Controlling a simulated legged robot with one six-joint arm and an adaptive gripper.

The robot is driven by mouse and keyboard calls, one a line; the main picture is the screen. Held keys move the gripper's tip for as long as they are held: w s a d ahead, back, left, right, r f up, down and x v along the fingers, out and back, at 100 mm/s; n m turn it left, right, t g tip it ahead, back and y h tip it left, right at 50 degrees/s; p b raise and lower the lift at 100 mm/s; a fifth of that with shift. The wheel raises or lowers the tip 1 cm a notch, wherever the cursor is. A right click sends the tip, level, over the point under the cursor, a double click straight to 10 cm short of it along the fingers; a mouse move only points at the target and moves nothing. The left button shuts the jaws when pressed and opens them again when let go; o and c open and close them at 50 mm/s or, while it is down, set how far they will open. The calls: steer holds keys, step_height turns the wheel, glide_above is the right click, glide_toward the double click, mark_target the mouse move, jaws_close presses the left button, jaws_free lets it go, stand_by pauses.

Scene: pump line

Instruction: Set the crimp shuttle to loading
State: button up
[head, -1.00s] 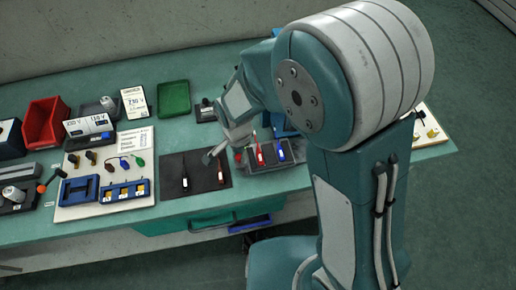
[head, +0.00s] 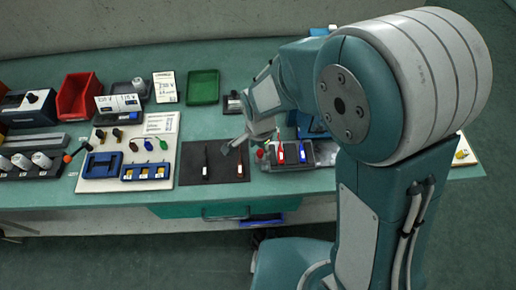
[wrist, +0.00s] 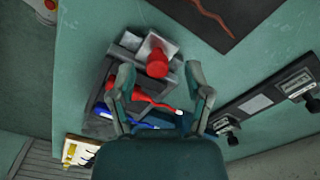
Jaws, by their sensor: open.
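A grey fixture (head: 313,160) with a red knob (head: 260,153) stands at the right of the green bench; I take it for the crimp shuttle, though no label is readable. In the wrist view the red knob (wrist: 157,66) sits on a light block (wrist: 156,45) in the grey frame. A red-handled tool (wrist: 150,97) and a blue-handled tool (wrist: 138,121) lie beside it. My gripper (wrist: 163,90) is open and empty, its fingers apart over the fixture with the knob between and beyond them.
A dark mat (head: 214,174) with two slim tools lies left of the fixture. A white board (head: 104,183) with blue holders, a red bin (head: 79,96) and a green tray (head: 203,87) are farther left and back. My arm hides part of the bench's right side.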

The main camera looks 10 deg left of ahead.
step_height(320, 180, up, 11)
steer(key=shift+a, duration=0.3)
stand_by(0.4)
steer(key=s+d+r+n+t, duration=0.2)
steer(key=d+r, duration=0.4)
steer(key=d, duration=0.6)
steer(key=s+d+r+n+t, duration=0.3)
steer(key=s+d+r+n, duration=0.2)
steer(key=d, duration=0.7)
steer(key=shift+s+r+n+t, duration=0.3)
steer(key=shift+s+r, duration=0.55)
steer(key=shift+s, duration=0.3)
